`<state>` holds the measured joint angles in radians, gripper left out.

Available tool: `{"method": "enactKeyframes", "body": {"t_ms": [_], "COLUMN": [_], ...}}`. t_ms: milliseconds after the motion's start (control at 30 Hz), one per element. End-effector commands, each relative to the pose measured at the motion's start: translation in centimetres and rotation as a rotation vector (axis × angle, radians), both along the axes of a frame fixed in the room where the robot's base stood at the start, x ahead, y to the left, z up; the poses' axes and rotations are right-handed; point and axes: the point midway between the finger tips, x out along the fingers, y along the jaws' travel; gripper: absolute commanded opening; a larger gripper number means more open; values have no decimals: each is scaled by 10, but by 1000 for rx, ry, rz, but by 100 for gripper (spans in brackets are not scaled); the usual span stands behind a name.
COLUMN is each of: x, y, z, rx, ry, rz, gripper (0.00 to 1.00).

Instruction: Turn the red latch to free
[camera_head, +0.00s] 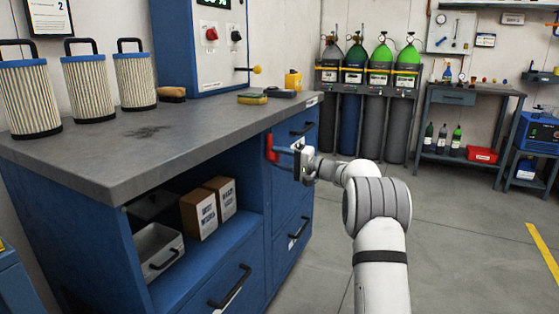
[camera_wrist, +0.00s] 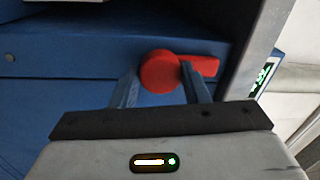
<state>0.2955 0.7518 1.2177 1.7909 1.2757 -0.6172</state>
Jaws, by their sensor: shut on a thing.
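The red latch (camera_head: 271,147) is on the side face of the blue workbench (camera_head: 70,205), just below the grey worktop, and looks upright in the head view. In the wrist view the red latch (camera_wrist: 158,72) shows a round hub and a short bar reaching right. My gripper (camera_head: 284,150) reaches it from the right. In the wrist view the fingers of my gripper (camera_wrist: 160,78) stand either side of the hub, shut on the latch. The right finger overlaps part of the bar.
The worktop (camera_head: 185,135) juts out above the latch. Black drawer handles (camera_head: 300,228) stick out below it. Three pleated filters (camera_head: 135,80) stand on the worktop. Gas cylinders (camera_head: 380,115) stand at the back. The floor (camera_head: 450,225) to the right is clear.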

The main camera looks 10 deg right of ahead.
Motion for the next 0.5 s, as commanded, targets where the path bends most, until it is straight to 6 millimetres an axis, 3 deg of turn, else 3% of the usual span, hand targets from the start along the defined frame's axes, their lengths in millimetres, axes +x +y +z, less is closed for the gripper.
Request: {"method": "enactKeyframes", "body": {"t_ms": [167,200,433,500], "x": [0,0,0,0], "y": [-2,-1,0,0], "z": [-1,-1,-1,-1], "rx": [-1,-1,-1,-1], "ry": [0,0,1,1], "rz": [-2,-2,1,1], "gripper": [0,44,63,63]}}
